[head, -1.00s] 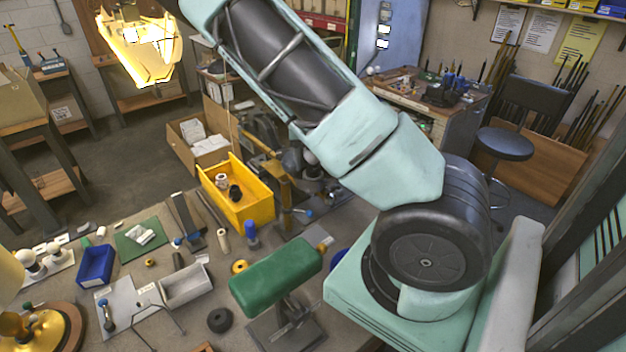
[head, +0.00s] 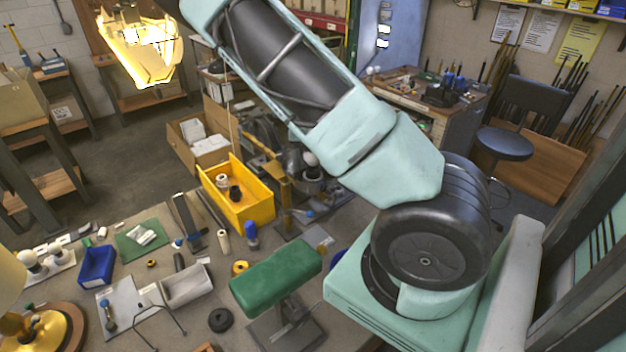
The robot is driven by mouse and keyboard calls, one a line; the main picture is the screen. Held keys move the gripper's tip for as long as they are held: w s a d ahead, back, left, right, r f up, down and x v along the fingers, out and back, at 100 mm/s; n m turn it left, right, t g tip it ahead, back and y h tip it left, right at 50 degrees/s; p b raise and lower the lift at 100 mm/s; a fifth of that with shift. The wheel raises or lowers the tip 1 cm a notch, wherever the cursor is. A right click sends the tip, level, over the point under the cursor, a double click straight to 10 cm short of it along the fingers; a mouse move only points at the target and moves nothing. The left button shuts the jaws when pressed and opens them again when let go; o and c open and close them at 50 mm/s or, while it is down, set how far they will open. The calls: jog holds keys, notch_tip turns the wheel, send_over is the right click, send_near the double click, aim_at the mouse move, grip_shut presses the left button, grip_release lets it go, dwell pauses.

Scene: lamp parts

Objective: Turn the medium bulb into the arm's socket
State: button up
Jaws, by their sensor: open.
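Two round white bulbs, one on the left (head: 30,262) and one on the right (head: 54,250), stand in a white holder at the left of the bench. Which of them is the medium one cannot be told. Another round white shape, like a bulb (head: 310,159), shows beyond the yellow bin, close to my arm's lower edge; its mount is too small to make out. I cannot pick out the arm's socket with certainty. My own arm crosses the picture from lower right to the top, and my gripper is outside the view.
A yellow bin (head: 262,205), a blue bin (head: 97,266) and a grey tray (head: 188,290) stand on the bench. A green padded block (head: 276,277) rises at the front. A brass lamp base (head: 62,335) is at lower left. Small parts leave little bare bench.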

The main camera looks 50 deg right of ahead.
notch_tip(320, 180, up, 18)
jog(key=b, duration=0.2)
jog(key=shift+f, duration=0.25)
jog(key=shift+s, duration=0.1)
